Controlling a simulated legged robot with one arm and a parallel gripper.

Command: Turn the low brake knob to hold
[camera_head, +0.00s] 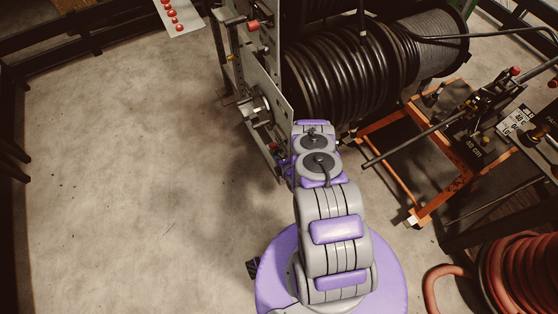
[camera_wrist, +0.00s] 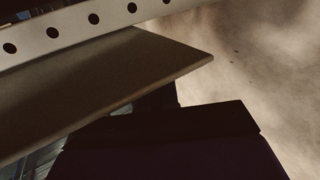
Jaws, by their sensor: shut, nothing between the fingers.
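The panel (camera_head: 277,92) at the side of the hose reel carries a round wheel-like part (camera_head: 261,108) low down, close to my gripper. Whether this is the low brake knob, I cannot tell, and no hold marking is readable. My gripper (camera_head: 284,166) is mostly hidden behind my own arm links, below that part in the head view. In the wrist view, the dark front of my gripper (camera_wrist: 165,120) fills the bottom; it is shut and empty. A flat plate (camera_wrist: 120,75) crosses in front of it. No knob shows in the wrist view.
A reel of black hose (camera_head: 345,75) stands behind the panel. An orange frame (camera_head: 455,190) and a red hose coil (camera_head: 520,275) are to the right. A perforated strip (camera_wrist: 115,20) crosses above the plate in the wrist view. Open floor (camera_head: 130,170) lies left.

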